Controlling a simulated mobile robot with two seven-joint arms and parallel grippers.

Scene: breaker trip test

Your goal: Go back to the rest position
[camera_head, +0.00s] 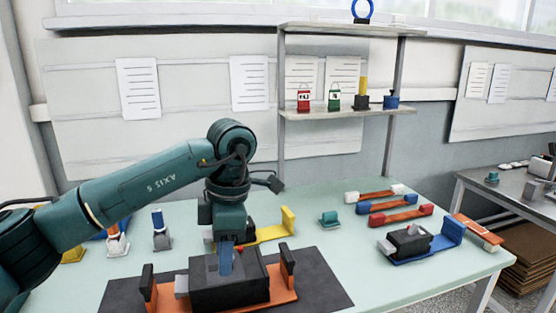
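My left arm comes in from the left, and its gripper (226,262) points straight down over a large dark block (232,293). A blue piece shows at the gripper's lower end, against the top of the block; I cannot tell whether it is touching. The fingers are not clear enough to tell open from shut. The dark block sits in an orange holder (283,297) with black upright ends, on a dark mat (325,287). My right gripper is not in view.
A smaller dark block sits on a blue holder (450,232) at the right. Orange bars with coloured ends (395,216) lie behind it. A yellow holder (288,220) stands behind my gripper. Small padlock-like items (304,100) stand on the shelf. The pale green table has free room at centre right.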

